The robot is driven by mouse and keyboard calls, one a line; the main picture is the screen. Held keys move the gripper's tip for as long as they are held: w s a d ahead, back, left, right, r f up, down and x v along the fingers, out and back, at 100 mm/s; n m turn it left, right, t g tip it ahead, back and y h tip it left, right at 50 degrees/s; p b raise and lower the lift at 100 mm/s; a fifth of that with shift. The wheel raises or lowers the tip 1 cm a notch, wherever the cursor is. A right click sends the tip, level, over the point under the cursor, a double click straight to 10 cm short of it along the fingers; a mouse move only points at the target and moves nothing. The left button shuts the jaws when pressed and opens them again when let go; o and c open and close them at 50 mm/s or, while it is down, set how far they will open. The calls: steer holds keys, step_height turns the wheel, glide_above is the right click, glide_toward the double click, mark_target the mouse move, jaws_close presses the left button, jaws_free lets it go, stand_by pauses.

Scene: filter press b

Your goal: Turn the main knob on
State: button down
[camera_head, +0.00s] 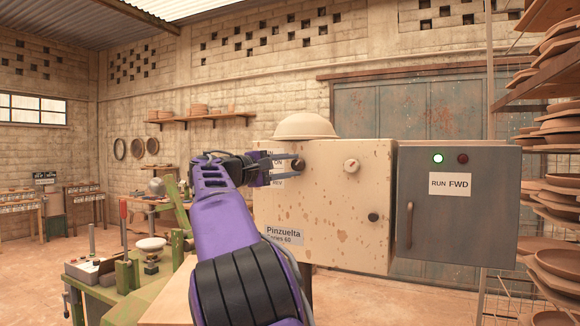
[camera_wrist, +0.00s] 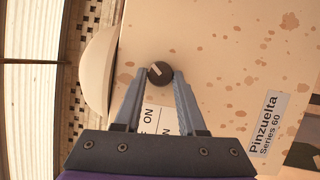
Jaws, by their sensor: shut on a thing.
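In the wrist view the fingertips (camera_wrist: 160,76) sit on either side of this dark knob (camera_wrist: 159,72), which has a pale pointer mark. Labels beside it include ON and REV; my fingers partly cover them.
A grey box (camera_head: 457,225) with a handle is on the right; its green lamp (camera_head: 438,158) is lit, its red lamp (camera_head: 462,159) looks dark, and its label reads RUN FWD. A pale dome (camera_head: 305,126) rests on the cream box. A green bench (camera_head: 120,295) stands left.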

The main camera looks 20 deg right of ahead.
steer(key=shift+m, duration=0.5)
steer(key=c, duration=0.5)
jaws_free()
steer(key=b+v, duration=0.1)
steer(key=v, duration=1.6)
steer(key=shift+a+r, duration=0.15)
steer(key=shift+r, duration=0.1)
steer(key=shift+s, duration=0.15)
